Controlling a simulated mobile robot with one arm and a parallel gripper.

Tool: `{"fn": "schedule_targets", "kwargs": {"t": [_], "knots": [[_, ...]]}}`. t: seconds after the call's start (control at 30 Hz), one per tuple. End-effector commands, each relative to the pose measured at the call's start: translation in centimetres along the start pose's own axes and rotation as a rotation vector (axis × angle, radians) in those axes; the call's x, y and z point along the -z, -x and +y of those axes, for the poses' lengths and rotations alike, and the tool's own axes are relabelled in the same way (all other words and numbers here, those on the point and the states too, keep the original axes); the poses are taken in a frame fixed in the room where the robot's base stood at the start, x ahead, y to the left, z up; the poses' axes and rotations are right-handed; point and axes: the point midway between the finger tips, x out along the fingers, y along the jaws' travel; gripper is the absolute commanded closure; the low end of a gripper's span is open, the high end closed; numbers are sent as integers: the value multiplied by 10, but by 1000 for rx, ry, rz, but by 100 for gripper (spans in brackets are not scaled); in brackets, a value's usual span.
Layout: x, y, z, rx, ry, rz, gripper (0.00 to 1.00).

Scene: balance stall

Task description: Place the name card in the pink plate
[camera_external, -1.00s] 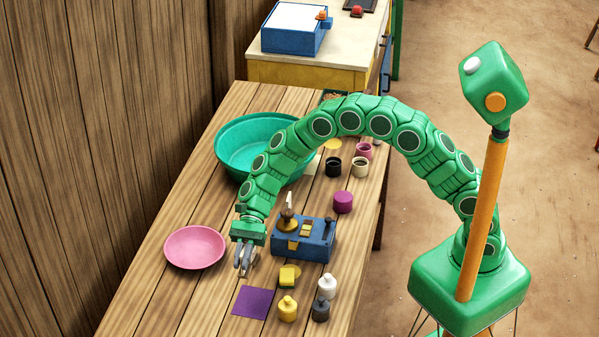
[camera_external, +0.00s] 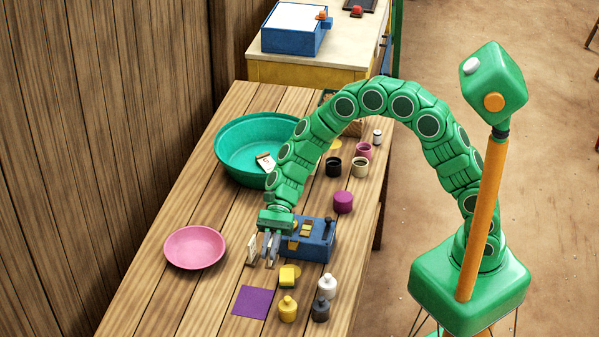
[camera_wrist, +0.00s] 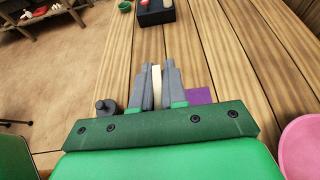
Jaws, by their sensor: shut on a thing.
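The cream name card (camera_external: 252,249) is a thin upright slab at the left side of my gripper (camera_external: 270,252). My gripper is shut on it, just in front of the blue device. In the wrist view a cream edge (camera_wrist: 157,88) of the card shows between the grey fingers of my gripper (camera_wrist: 155,85). The pink plate (camera_external: 195,247) lies to the left of the gripper, apart from it, and looks empty. Part of the plate (camera_wrist: 302,148) shows at the right edge of the wrist view. The fingers hide part of the card.
A blue device (camera_external: 318,240) stands right beside the gripper. A yellow block (camera_external: 289,276) and several small bottles stand in front, near a purple mat (camera_external: 252,302). A teal bowl (camera_external: 228,148) holds a white tag (camera_external: 265,161). The boards between gripper and plate look clear.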

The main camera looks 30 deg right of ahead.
Motion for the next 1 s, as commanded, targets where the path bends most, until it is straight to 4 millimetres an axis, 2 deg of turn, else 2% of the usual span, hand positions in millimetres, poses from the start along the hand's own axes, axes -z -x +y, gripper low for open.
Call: {"fn": "schedule_targets", "kwargs": {"t": [0.23,0.37,0.47,0.67,0.8,1.0], "knots": [[1,0,-5,10,-3,2,100],[4,3,-26,59,-18,9,100],[9,8,-55,129,-43,21,100],[22,26,-128,306,-110,35,100],[28,44,-177,434,-159,36,100],[39,70,-238,602,-237,25,100]]}}
